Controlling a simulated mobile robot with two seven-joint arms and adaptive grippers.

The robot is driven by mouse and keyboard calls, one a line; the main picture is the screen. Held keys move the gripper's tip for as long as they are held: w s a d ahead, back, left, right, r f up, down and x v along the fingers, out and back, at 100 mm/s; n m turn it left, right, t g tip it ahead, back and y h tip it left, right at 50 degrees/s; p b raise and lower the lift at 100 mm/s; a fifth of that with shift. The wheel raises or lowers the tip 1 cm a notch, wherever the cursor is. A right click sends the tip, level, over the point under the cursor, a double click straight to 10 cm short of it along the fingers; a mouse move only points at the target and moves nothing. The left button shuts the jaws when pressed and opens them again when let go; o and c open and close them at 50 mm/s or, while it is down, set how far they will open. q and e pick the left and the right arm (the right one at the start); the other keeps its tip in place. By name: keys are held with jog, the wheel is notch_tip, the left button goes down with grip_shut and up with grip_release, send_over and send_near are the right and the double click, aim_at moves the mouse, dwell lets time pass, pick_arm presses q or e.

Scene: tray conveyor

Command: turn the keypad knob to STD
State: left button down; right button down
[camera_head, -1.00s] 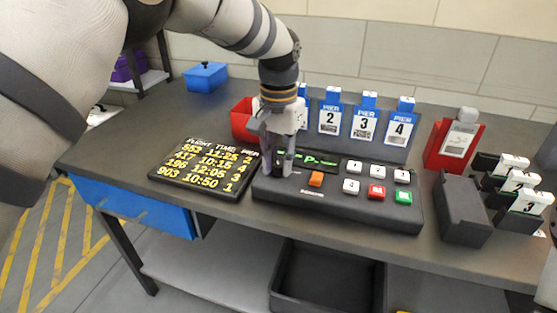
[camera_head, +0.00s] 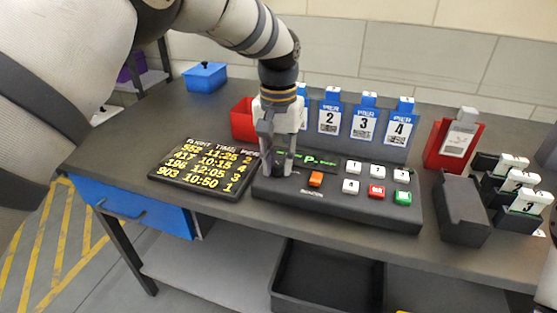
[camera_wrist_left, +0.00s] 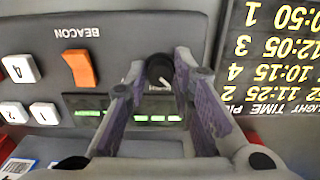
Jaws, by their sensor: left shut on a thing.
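The keypad (camera_head: 330,200) is a dark sloped console on the table. Its black round knob (camera_wrist_left: 160,70) has a white pointer mark and sits at the keypad's left end, beside the green display (camera_head: 318,160). My left gripper (camera_head: 279,168) reaches down from above, with its fingers shut on the knob. In the left wrist view the two fingers (camera_wrist_left: 160,75) lie on either side of the knob. The labels around the knob are hidden or too small to read, so its setting cannot be told. My right gripper is not in view.
An orange BEACON switch (camera_wrist_left: 80,68) and several white, red and green keys lie right of the knob in the head view. A flight board (camera_head: 205,168) lies left. Blue pier holders (camera_head: 364,124) and a red bin (camera_head: 243,120) stand behind; a red holder (camera_head: 453,145) stands right.

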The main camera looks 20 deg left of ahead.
aim_at(278, 165)
pick_arm(q)
jog(key=c, duration=1.4)
grip_release()
jog(key=shift+o, duration=0.2)
notch_tip(278, 165, up, 12)
